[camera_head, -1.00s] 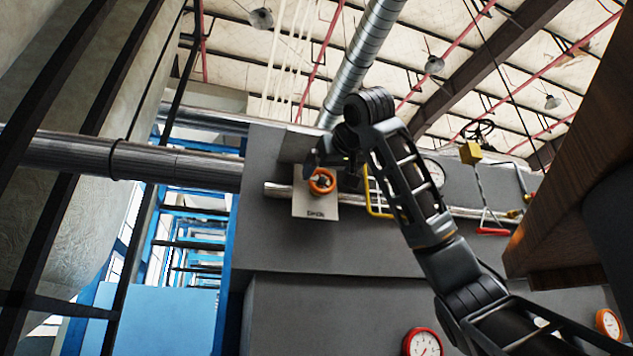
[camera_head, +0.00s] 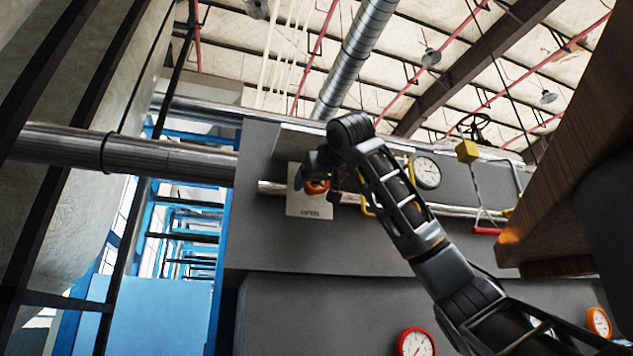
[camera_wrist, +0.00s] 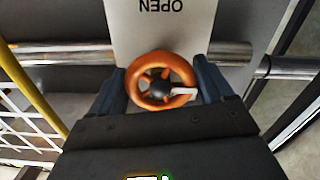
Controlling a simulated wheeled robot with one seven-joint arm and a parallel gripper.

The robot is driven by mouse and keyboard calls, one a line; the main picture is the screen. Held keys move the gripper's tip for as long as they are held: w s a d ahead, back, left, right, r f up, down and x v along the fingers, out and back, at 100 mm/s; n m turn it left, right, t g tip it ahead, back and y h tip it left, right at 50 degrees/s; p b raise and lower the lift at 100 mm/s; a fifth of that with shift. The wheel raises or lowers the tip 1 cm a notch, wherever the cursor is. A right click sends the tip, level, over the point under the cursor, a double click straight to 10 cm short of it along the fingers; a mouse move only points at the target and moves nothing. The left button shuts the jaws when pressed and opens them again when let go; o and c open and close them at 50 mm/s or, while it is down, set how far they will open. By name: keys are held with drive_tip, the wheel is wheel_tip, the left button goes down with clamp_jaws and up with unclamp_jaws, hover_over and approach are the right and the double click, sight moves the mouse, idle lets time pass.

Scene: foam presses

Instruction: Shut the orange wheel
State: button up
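In the head view the wheel (camera_head: 316,187) is mostly hidden behind my gripper (camera_head: 312,180). In the wrist view my gripper's two dark fingers (camera_wrist: 162,92) stand apart, one on each side of the wheel. Whether they touch its rim is hard to tell.
The metal pipe (camera_wrist: 62,54) runs along the grey wall (camera_head: 255,230). A yellow bar (camera_wrist: 30,80) stands left in the wrist view. A white gauge (camera_head: 426,172) and a red-rimmed gauge (camera_head: 415,343) are on the wall. A wooden surface (camera_head: 570,170) juts in at right.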

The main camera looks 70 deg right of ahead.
drive_tip(key=c, duration=0.6)
drive_tip(key=shift+o, duration=0.2)
drive_tip(key=shift+f+m, duration=0.1)
drive_tip(key=shift+m, duration=0.3)
drive_tip(key=shift+w+a+m+b, duration=0.1)
drive_tip(key=shift+m+b, duration=0.8)
drive_tip(key=m+b, duration=0.1)
drive_tip(key=m, duration=0.9)
drive_tip(key=shift+m, duration=0.4)
drive_tip(key=shift+m+p, duration=0.9)
drive_tip(key=shift+m, duration=1.4)
